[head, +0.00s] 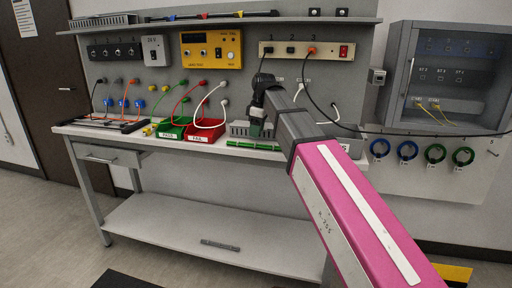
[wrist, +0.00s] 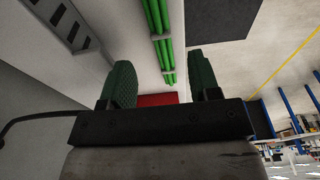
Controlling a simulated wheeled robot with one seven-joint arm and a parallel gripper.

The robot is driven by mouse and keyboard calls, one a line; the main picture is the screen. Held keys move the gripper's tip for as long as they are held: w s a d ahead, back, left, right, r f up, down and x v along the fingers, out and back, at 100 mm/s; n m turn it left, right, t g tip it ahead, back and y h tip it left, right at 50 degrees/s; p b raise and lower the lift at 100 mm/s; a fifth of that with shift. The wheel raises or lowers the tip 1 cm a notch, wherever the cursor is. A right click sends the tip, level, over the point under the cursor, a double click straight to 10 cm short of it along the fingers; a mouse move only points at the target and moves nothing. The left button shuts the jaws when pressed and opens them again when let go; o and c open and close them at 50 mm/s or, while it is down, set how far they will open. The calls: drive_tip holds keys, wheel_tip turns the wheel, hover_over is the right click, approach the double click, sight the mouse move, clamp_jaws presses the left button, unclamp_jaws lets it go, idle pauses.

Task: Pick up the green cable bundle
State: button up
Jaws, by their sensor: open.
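The green cable bundle (head: 252,145) lies along the front edge of the workbench top, right of the red bin. It looks like several straight green strands held by pale ties. In the wrist view the bundle (wrist: 160,35) runs beyond the fingertips, in line with the gap between them. My gripper (head: 257,128) is just above and behind the bundle in the head view. In the wrist view my gripper (wrist: 162,82) is open, with green-padded fingers apart and nothing between them. Any contact with the bench is hard to tell.
A green bin (head: 172,131) and a red bin (head: 205,133) with cables stand left of the bundle. A grey slotted part (head: 240,129) sits close behind it. Cables hang from the back panel (head: 290,50) near my arm. The lower shelf (head: 200,232) looks mostly clear.

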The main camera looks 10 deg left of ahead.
sight(256, 146)
drive_tip(key=shift+a+f, duration=0.15)
drive_tip(key=shift+f, duration=2.65)
drive_tip(key=c, duration=1)
